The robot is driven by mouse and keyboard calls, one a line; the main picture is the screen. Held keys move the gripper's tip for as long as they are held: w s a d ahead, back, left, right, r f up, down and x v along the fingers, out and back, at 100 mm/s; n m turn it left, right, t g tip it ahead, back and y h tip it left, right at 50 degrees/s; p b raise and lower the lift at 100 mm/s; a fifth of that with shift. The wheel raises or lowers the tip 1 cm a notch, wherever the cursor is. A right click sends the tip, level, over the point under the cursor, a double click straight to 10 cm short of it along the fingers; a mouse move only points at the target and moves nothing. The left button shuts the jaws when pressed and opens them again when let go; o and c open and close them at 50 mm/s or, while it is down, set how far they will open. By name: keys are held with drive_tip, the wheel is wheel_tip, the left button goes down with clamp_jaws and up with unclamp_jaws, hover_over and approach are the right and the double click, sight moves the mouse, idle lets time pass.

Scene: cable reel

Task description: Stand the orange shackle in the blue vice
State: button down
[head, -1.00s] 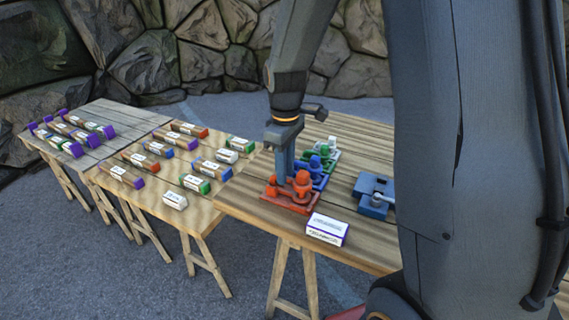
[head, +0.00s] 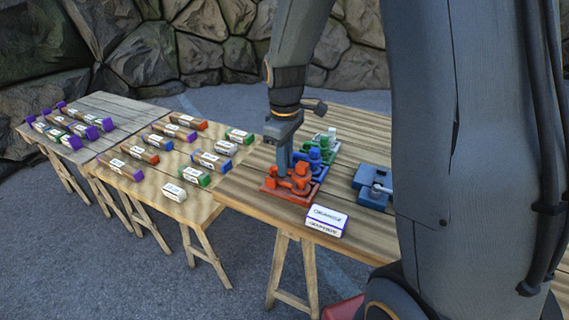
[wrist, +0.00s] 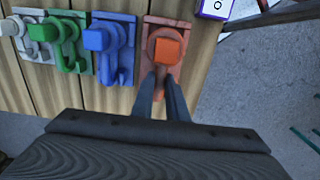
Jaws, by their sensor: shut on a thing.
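The orange shackle (head: 301,172) sits on its red-orange base plate (head: 277,192) at the near end of a row on the right table. My gripper (head: 284,165) points down at it and is shut on it. In the wrist view the orange shackle (wrist: 167,50) has a square orange top, and my two fingers (wrist: 161,92) close on its lower part, which they partly hide. The blue vice (head: 373,186) stands to the right on the same table, with a grey bar at its front. My arm hides the table just right of it.
Blue (head: 313,158), green (head: 325,146) and white (head: 332,132) shackles on plates stand close behind the orange one. A white and purple box (head: 326,220) lies at the table's front edge. Another table (head: 160,205) to the left holds several labelled blocks.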

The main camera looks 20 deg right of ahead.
drive_tip(key=shift+r+p, duration=1.95)
drive_tip(key=shift+r, duration=0.55)
